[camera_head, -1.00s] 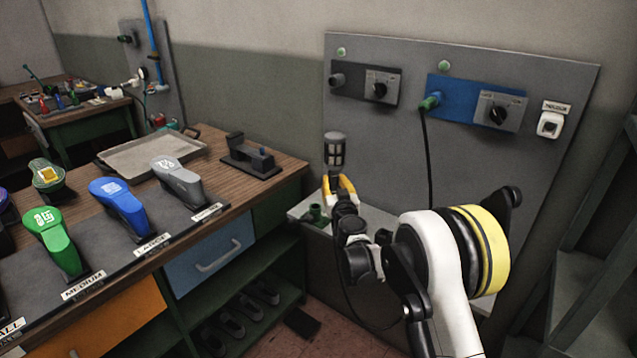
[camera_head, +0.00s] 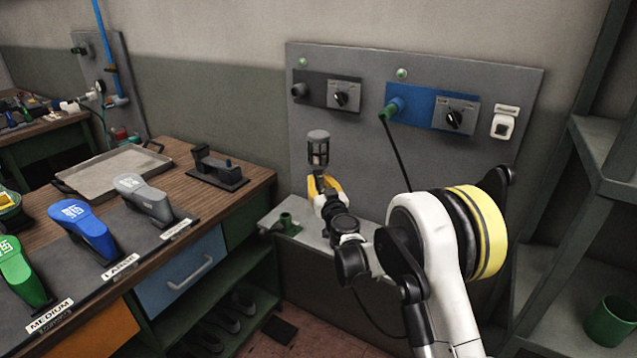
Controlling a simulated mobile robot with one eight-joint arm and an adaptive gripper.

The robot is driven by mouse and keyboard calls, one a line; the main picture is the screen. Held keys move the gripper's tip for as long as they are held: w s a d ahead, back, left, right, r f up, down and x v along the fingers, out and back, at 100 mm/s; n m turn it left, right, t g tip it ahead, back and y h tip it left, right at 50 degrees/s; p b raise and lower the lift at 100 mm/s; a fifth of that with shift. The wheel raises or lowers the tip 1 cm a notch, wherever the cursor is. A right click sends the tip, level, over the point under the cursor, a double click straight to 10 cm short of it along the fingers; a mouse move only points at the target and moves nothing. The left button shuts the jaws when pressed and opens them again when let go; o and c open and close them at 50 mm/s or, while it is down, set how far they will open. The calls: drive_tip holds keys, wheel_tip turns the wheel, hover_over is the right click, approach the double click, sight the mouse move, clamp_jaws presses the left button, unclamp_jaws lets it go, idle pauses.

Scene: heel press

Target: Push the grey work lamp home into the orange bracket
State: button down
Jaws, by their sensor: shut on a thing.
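A grey work lamp (camera_head: 318,149) with a dark caged middle and a grey cap stands upright in my gripper (camera_head: 317,184). The gripper's yellow-orange fingers are shut on its lower end. The lamp is in the air in front of the grey wall board, above the pale ledge. The lamp's lower end is partly hidden by the fingers. I cannot make out an orange bracket in this view.
The grey wall board (camera_head: 450,87) carries switches and a green plug with a hanging cable. A ledge (camera_head: 265,218) with a green socket (camera_head: 287,222) is below. A workbench with shoe-shaped forms stands left; shelves with a green bin (camera_head: 612,322) stand right.

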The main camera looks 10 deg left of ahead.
sight(323, 172)
drive_tip(key=shift+r+p, duration=0.7)
drive_tip(key=shift+r, duration=1)
drive_tip(key=shift+f, duration=0.1)
drive_tip(key=shift+s+d+b, duration=0.3)
drive_tip(key=shift+d+b, duration=0.05)
drive_tip(key=shift+d, duration=0.3)
drive_tip(key=s+d+b, duration=0.1)
drive_tip(key=s+d, duration=0.4)
drive_tip(key=d, duration=0.5)
drive_tip(key=s+d+b, duration=0.2)
drive_tip(key=s+d, duration=0.4)
drive_tip(key=d, duration=0.5)
drive_tip(key=s+d+b, duration=0.2)
drive_tip(key=s+d, duration=0.4)
drive_tip(key=d, duration=0.4)
drive_tip(key=shift+d, duration=0.25)
drive_tip(key=shift+s, duration=0.1)
drive_tip(key=shift+d, duration=0.1)
